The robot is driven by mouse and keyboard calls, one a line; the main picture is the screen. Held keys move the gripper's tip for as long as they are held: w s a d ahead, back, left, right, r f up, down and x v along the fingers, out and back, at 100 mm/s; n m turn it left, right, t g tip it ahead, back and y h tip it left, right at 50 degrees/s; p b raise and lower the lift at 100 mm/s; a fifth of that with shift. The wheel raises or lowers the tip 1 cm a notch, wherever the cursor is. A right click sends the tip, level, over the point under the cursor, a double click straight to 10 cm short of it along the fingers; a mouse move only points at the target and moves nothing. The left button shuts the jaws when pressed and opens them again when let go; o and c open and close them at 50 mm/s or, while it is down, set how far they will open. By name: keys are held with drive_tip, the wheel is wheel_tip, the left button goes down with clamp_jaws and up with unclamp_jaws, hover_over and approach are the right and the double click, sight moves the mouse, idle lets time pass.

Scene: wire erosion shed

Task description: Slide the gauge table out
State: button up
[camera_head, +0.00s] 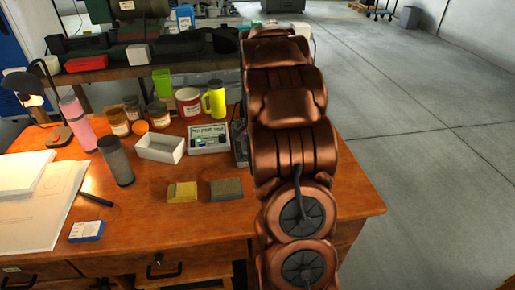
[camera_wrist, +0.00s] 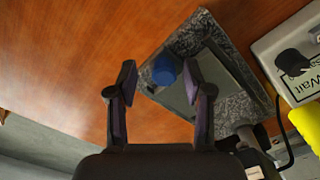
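A speckled grey stone-like slab, which I take to be the gauge table (camera_wrist: 238,98), lies on the wooden desk in the wrist view. It has a smoother grey inset face and a blue round knob (camera_wrist: 164,68) near its left corner. My gripper (camera_wrist: 158,80) is open, with its two dark fingers spread. The blue knob appears between the fingertips; whether they touch it or hover above it I cannot tell. The right finger covers part of the slab. In the head view my arm hides the gripper and most of this spot.
The wooden desk (camera_head: 200,222) holds a white tray (camera_head: 161,149), a labelled white box (camera_head: 209,138), a yellow mug (camera_head: 214,98), a yellow block (camera_head: 182,192) and a grey block (camera_head: 226,189). The labelled box also stands close right of the slab in the wrist view (camera_wrist: 300,55).

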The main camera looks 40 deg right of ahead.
drive_tip(key=shift+r, duration=0.1)
wheel_tip(320, 180, up, 12)
idle(0.7)
idle(0.4)
